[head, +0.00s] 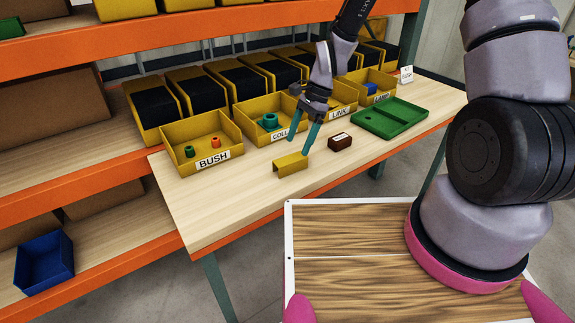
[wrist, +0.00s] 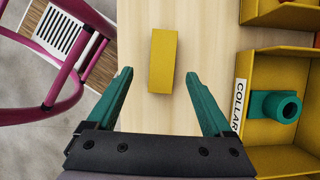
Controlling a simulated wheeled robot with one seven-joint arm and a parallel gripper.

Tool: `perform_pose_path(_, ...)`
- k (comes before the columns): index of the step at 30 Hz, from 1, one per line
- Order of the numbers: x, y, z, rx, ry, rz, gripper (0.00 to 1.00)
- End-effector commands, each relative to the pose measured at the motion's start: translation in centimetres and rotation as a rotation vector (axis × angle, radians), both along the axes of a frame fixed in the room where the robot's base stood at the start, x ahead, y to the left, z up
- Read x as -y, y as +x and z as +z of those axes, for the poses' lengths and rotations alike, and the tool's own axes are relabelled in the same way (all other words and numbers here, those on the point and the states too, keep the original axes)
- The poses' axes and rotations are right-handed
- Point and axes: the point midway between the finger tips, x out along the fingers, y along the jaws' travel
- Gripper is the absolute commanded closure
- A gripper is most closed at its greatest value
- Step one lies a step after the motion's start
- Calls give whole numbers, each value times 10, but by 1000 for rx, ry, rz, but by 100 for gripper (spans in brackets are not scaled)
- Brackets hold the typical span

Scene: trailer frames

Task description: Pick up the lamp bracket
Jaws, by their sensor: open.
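The lamp bracket looks to be the yellow channel-shaped piece (head: 290,164) on the wooden bench, in front of the bins. In the wrist view the yellow piece (wrist: 163,60) lies ahead of the fingertips, in line with the gap between them. My gripper (head: 306,148) has teal fingers pointing down over the bench, close to the yellow piece. In the wrist view my gripper (wrist: 158,75) is open, with nothing between its fingers. I cannot tell its exact height above the bench.
Yellow bins stand behind, including the BUSH bin (head: 186,163) and the COLLAR bin (head: 249,134) with a teal collar (head: 271,121). A small brown box (head: 340,142) and a green tray (head: 390,118) lie to the right. The bench front left (head: 205,215) is clear.

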Motion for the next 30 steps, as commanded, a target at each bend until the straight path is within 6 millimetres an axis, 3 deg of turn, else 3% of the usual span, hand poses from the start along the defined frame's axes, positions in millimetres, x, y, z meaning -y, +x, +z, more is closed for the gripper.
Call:
perform_pose_path(18,-26,-11,-66,0,0,1,15)
perform_pose_path(30,-27,-11,-68,2,0,1,15)
